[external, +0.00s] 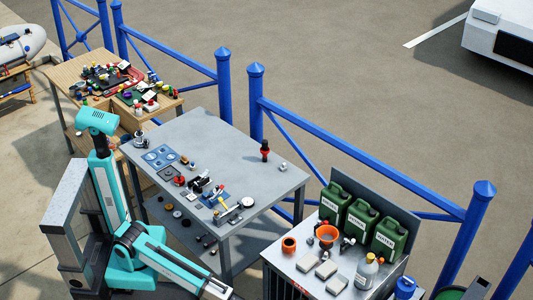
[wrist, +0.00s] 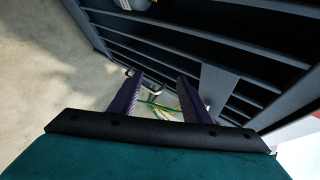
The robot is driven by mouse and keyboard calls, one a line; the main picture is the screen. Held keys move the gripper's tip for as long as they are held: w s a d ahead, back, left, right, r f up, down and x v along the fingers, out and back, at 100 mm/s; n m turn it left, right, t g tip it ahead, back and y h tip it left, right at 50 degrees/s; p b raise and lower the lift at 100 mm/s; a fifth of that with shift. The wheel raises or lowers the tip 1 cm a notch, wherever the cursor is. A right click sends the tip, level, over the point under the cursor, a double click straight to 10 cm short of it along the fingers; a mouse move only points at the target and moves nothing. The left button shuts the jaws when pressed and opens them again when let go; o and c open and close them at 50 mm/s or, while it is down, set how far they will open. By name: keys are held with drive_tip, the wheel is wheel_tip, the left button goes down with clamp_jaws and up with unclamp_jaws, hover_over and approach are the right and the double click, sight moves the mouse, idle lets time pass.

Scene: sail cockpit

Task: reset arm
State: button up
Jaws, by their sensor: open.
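My teal arm (external: 158,255) stands at the lower left of the external view. Its forearm slopes down to the right and runs to the bottom edge of the picture, so my gripper is cut off there. In the wrist view my gripper (wrist: 158,102) has two dark purple fingers held apart, with a clear gap between them. Nothing is between the fingertips. Beyond them are a dark slatted rack (wrist: 195,45) and some green and yellow strands, too small to identify.
A grey table (external: 215,135) with small parts stands behind my arm. A wooden bench (external: 75,72) is at the back left. A grey cabinet (external: 307,262) with green canisters (external: 360,220) and orange cups is at the lower right. Blue railings (external: 350,140) run behind them.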

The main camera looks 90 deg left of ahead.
drive_tip(key=s+a+f+n+g+y+p, duration=0.1)
drive_tip(key=s+a+f+n+g+p, duration=0.25)
drive_tip(key=s+a+f, duration=0.45)
drive_tip(key=s+a+f+n+g+y+p, duration=0.1)
drive_tip(key=s+a+f+n+g+p, duration=0.3)
drive_tip(key=s+a, duration=0.7)
drive_tip(key=s+a+r+n+g+h+p, duration=0.1)
drive_tip(key=s+n+g+h+p, duration=0.2)
drive_tip(key=s, duration=2.6)
drive_tip(key=n+g+p, duration=0.3)
drive_tip(key=n+g, duration=0.2)
drive_tip(key=g, duration=0.1)
drive_tip(key=shift+n, duration=0.25)
